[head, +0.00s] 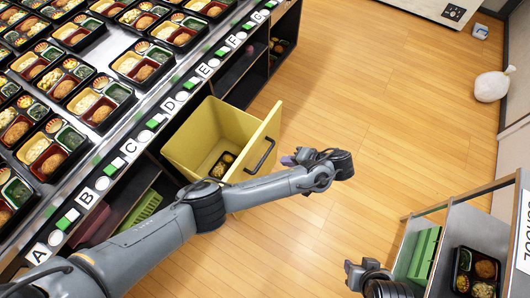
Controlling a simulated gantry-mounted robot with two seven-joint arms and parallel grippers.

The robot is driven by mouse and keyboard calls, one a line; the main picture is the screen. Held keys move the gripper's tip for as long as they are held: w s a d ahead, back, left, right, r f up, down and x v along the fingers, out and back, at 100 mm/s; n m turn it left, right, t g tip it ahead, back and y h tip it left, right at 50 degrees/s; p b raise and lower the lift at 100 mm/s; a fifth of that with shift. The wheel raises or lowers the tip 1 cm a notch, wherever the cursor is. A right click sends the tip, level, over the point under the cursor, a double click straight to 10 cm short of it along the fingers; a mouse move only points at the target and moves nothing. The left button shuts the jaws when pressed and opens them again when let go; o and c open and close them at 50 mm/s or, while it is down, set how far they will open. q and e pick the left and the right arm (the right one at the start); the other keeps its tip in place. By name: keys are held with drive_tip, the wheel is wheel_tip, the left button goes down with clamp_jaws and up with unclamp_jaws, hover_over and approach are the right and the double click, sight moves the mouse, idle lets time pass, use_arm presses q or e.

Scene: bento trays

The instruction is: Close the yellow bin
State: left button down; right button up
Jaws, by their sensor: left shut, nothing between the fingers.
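The yellow bin (186,143) is pulled out from under the counter and stands open at the top. A black bento tray (222,165) lies inside it. The bin's front panel (240,172) leans outward and carries a dark handle (264,155). My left arm crosses in front of the bin's lower part and hides some of it. My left gripper (287,160) is shut and empty, just right of the handle and pointing back toward it; I cannot tell whether it touches. My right gripper (359,265) is at the bottom edge, far from the bin, its jaws unclear.
The counter (163,113) at left holds many filled bento trays, with lettered labels along its edge. A green crate (145,207) sits on a shelf below. A grey cart (448,255) with a bento stands at lower right. The wooden floor between is clear.

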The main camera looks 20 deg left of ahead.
use_arm(q)
drive_tip(key=b, duration=0.2)
approach(254, 149)
wheel_tip(254, 149, down, 4)
drive_tip(key=a, duration=0.3)
drive_tip(key=shift+w+f+b, duration=0.1)
drive_tip(key=shift+w+b, duration=0.05)
drive_tip(key=shift+b, duration=0.2)
drive_tip(key=shift+w+a, duration=0.15)
drive_tip(key=shift+a, duration=0.45)
drive_tip(key=shift+a, duration=0.1)
